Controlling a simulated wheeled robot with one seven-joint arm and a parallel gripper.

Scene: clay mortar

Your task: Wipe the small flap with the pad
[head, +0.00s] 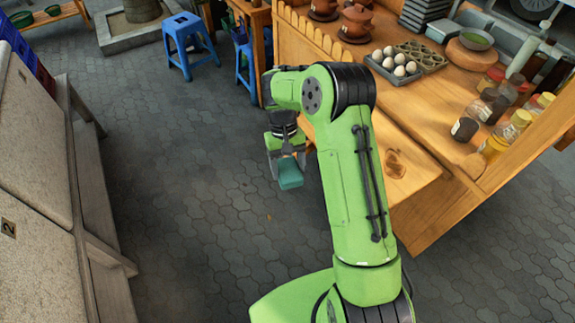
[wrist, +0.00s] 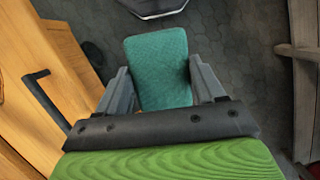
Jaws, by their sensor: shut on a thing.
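The pad (head: 290,174) is a teal, roughly rectangular block. My gripper (head: 286,158) is shut on it and holds it above the paved floor, left of the wooden stall. In the wrist view the pad (wrist: 160,68) sits between both fingers of my gripper (wrist: 160,84), its broad face showing. A small wooden flap (head: 412,180) juts from the near side of the stall, with a brown smear on it. My arm hides its left part. The pad is apart from the flap, to its left.
The stall counter (head: 432,95) holds an egg tray (head: 393,66), clay pots (head: 357,22) and several jars (head: 510,130). Blue stools (head: 188,42) stand behind. A pale bench (head: 92,190) lines the left. The paved floor between is clear.

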